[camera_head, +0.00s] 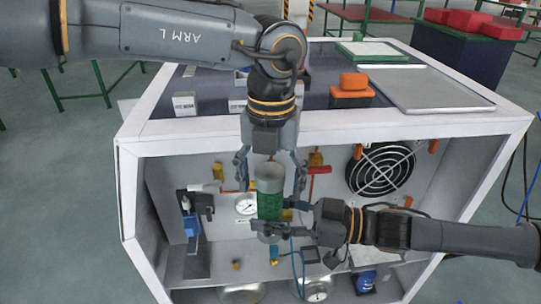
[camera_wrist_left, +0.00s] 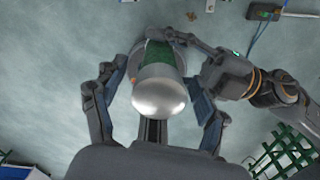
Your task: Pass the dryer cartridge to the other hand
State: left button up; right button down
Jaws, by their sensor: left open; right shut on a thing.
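The dryer cartridge (camera_head: 270,206) is a green cylinder with silvery ends, held upright in front of the open cabinet. My right gripper (camera_head: 272,220) comes in from the right and is shut on its lower part. My left gripper (camera_head: 271,178) points down from above, open, with one finger on each side of the cartridge's upper end. In the left wrist view the cartridge's silvery end (camera_wrist_left: 159,92) sits between the open fingers of my left gripper (camera_wrist_left: 155,100), with gaps at both sides. My right gripper (camera_wrist_left: 190,50) holds the green part behind it.
An orange box (camera_head: 352,92), a grey tray (camera_head: 428,90) and a green-framed tray (camera_head: 367,52) lie on top.

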pick_arm(q)
jog(key=shift+f, duration=1.65)
pick_arm(e)
jog(key=shift+r, duration=0.1)
pick_arm(q)
jog(key=c, duration=1.3)
grip_shut()
pick_arm(e)
jog(key=c, duration=0.6)
grip_release()
